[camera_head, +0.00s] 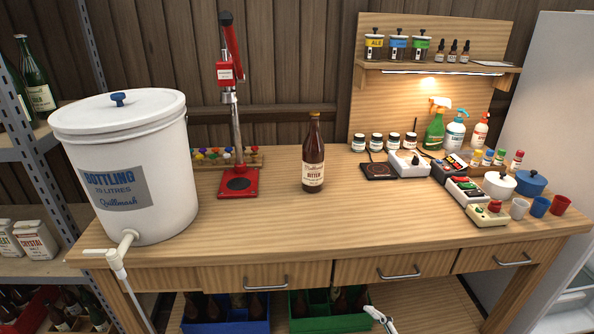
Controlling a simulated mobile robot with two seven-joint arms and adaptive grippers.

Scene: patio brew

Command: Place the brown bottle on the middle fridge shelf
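The brown bottle (313,155) stands upright on the wooden workbench (330,225), near its middle. It has a cream label and a gold cap. Nothing holds it. The fridge (550,110) is at the right edge, a tall pale cabinet partly cut off by the frame. A small part of a pale interior with shelf edges (575,297) shows low at the right. The middle shelf cannot be made out.
A white bottling bucket (150,215) with a tap stands left of the bottle, and a red capper (238,182) behind-left. Scales, meters, pots and cups crowd the bench's right side. The bench front around the bottle is clear.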

